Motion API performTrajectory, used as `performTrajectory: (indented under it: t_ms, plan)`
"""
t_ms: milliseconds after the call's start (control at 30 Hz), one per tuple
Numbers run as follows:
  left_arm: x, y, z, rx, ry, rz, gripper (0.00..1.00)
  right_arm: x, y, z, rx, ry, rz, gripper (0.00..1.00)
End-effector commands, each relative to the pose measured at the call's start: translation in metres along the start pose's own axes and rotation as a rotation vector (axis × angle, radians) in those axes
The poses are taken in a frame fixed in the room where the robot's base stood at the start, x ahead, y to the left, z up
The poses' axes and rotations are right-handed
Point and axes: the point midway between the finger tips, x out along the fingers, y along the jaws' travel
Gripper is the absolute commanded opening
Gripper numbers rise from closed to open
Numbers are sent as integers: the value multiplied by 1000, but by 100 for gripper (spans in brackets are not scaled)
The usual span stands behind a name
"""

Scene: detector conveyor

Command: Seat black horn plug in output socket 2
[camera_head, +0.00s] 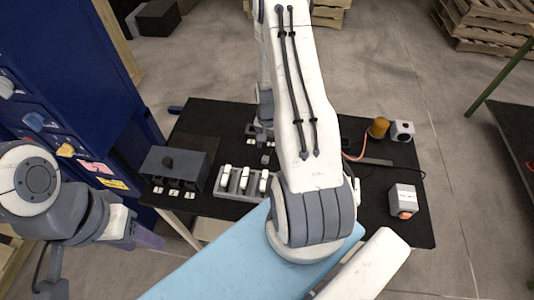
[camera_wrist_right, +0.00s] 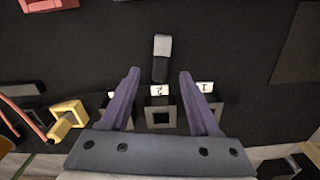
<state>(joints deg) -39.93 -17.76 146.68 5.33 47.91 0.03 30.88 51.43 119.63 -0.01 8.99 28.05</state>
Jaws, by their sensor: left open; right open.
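A plug with a black body and a grey-white end (camera_wrist_right: 162,47) lies on the black table, in line with the gap between my right fingers. Its black end points at the block labelled 2 (camera_wrist_right: 160,103), whose dark square opening shows. Similar blocks stand on either side, partly behind the fingers. My right gripper (camera_wrist_right: 159,74) is open, with nothing visibly gripped. In the head view it is near the middle of the table, largely hidden by my arm. My left gripper (camera_head: 147,238) is open and empty, off the table's near left side.
A grey box with labelled sockets (camera_head: 172,163) and a rack of white-topped parts (camera_head: 242,180) stand on the left of the table (camera_head: 215,115). An orange cylinder (camera_head: 378,128) and white boxes (camera_head: 403,131) stand at right.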

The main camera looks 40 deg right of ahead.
Motion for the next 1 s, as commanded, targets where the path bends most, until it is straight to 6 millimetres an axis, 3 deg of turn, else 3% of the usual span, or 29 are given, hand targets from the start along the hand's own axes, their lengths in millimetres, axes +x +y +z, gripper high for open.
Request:
performTrajectory:
  t_ms: [200,467,500,600,667,1000]
  plan:
    - [-8,1,0,-1,0,0,50,23,0,0,0,-1,0,62]
    - [-8,1,0,-1,0,0,50,27,0,-1,0,1,-1,62]
    - [-8,1,0,-1,0,0,50,27,0,-1,0,1,-1,59]
    - [-8,1,0,-1,0,0,50,27,0,-1,0,1,0,20]
    - [-8,1,0,0,0,0,50,27,0,-1,0,1,0,0]
    - [-8,1,0,0,0,0,50,26,0,-1,0,1,-1,0]
